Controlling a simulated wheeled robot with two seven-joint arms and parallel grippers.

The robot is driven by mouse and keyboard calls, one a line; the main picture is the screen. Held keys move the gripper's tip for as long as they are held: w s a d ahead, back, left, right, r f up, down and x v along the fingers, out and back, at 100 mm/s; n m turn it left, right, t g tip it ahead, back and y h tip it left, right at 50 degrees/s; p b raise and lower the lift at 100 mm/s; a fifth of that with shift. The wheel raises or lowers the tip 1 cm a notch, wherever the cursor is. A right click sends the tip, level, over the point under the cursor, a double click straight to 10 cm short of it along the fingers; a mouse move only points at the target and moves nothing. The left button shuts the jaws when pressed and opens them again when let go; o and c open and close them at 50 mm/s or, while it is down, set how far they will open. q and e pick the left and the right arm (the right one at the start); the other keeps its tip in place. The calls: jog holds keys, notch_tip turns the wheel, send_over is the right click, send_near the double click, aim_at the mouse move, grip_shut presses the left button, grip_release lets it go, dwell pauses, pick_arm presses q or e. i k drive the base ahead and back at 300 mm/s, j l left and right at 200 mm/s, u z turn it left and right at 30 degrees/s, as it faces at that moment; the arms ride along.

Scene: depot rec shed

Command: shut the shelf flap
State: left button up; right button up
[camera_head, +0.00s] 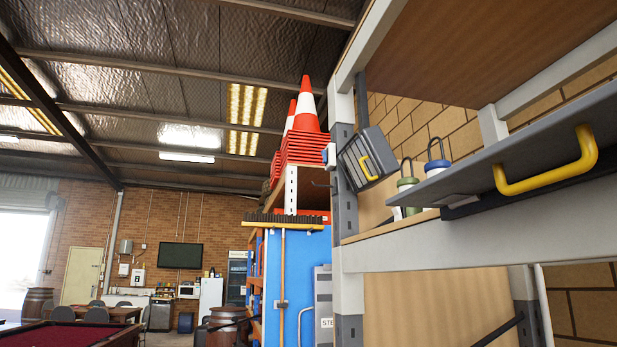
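The shelf flap (470,172) is a long grey panel at the right of the head view. It stands out from the front of a shelf at a slant, with a gap between it and the board above, so it is open. A yellow bar handle (548,165) is fixed to its face. A black strip (570,187) runs beneath it along the shelf. A green-topped container (407,184) and a blue-topped container (437,165) with loop handles stand on the shelf, partly hidden by the flap. Neither of my grippers is in view.
A grey upright (345,205) carries a grey ribbed unit (362,150) with a yellow handle. Traffic cones (304,115) stand on a neighbouring rack beside a blue panel (300,265). A red-topped table (65,335) is at the lower left. The air left of the shelf looks clear.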

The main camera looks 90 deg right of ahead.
aim_at(587, 125)
jog(key=z, duration=3.9)
